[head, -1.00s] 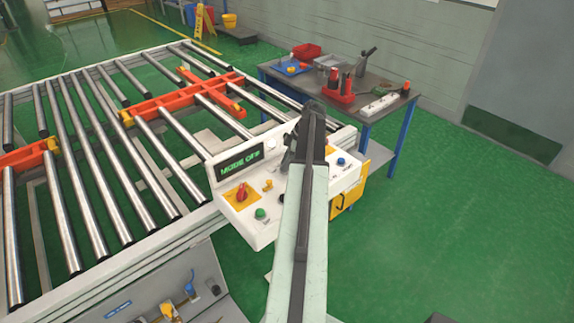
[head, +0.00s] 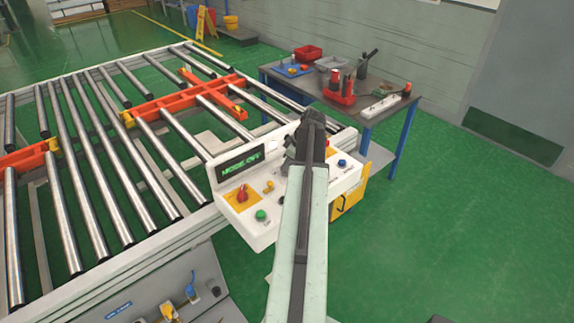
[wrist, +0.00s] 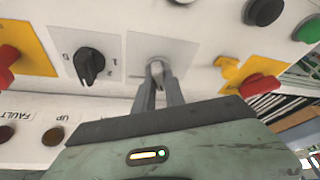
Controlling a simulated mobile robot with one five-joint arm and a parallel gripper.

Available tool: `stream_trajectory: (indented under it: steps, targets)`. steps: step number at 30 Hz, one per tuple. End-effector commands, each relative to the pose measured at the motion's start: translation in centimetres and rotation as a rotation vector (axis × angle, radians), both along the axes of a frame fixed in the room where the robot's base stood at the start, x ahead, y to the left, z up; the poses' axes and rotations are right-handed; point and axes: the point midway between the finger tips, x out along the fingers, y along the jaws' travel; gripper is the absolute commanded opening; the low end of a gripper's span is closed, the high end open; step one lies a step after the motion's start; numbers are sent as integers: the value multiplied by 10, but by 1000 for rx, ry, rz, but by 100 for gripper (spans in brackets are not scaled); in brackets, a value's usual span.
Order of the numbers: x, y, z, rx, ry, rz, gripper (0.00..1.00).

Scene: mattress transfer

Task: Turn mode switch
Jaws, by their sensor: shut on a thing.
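My gripper (wrist: 158,93) is shut on a small grey switch knob (wrist: 156,68) on a pale square plate of the white control panel (wrist: 112,17). The fingertips hide part of the knob. A black rotary knob (wrist: 89,65) with printed marks sits on the neighbouring plate, to the left in the wrist view, apart from my fingers. In the head view, my arm hides the held knob and fingertips. The panel's dark display (head: 241,161) shows green letters that seem to read MODE OFF.
A red knob on a yellow plate (head: 241,194), a yellow knob (head: 268,186) and a green button (head: 261,215) lie left of my arm. A blue button (head: 342,163) lies right. The roller conveyor (head: 120,150) is behind left; a tool table (head: 375,100) stands behind right.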

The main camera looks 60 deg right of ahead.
Motion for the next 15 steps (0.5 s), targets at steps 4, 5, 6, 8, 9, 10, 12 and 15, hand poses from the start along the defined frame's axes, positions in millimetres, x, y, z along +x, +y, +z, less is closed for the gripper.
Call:
stream_trajectory:
  steps: [4, 5, 6, 8, 9, 10, 12, 15]
  targets:
    - [-1, 3, 0, 1, 2, -122, 0]
    - [-1, 3, 0, 0, 2, -146, 0]
    - [-1, 3, -1, 1, 3, -177, 0]
    - [-1, 3, -1, 1, 2, -222, 0]
    - [-1, 3, -1, 1, 2, -248, 0]
    - [-1, 3, -1, 1, 2, -267, 0]
    - [-1, 3, -1, 1, 2, -308, 0]
    - [-1, 3, -1, 1, 3, -356, 0]
